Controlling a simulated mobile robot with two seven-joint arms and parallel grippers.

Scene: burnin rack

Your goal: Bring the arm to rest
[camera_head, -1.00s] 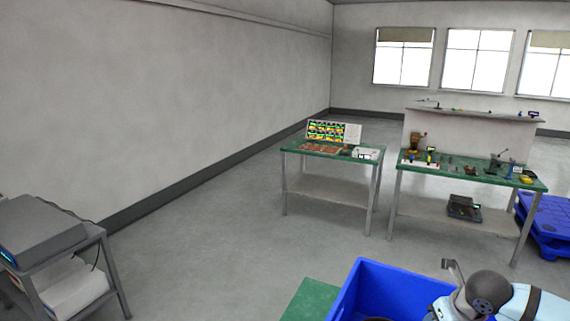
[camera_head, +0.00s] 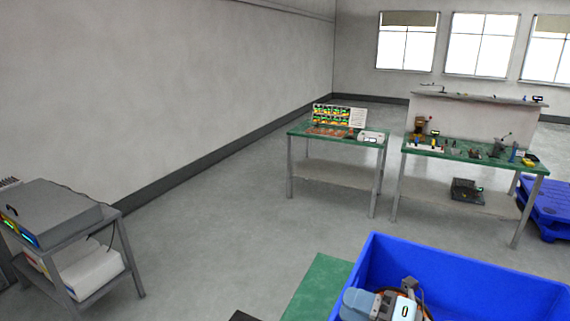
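My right arm shows low in the head view, in front of or inside the blue bin (camera_head: 455,262). Its grey and pale-blue end is cut by the lower picture edge. My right gripper (camera_head: 410,292) is partly seen at this end. Its fingertips are too small and overlapped to tell open from shut, and I see nothing clearly held. An orange-brown curved thing shows beside it, and I cannot tell what it is. My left gripper is not in view.
A green surface (camera_head: 318,285) lies left of the bin. A grey cart (camera_head: 75,270) with a grey device stands at left. Two green-topped benches (camera_head: 345,138) (camera_head: 440,152) hold small items farther back. Blue pallets (camera_head: 548,208) are at right. The middle floor is clear.

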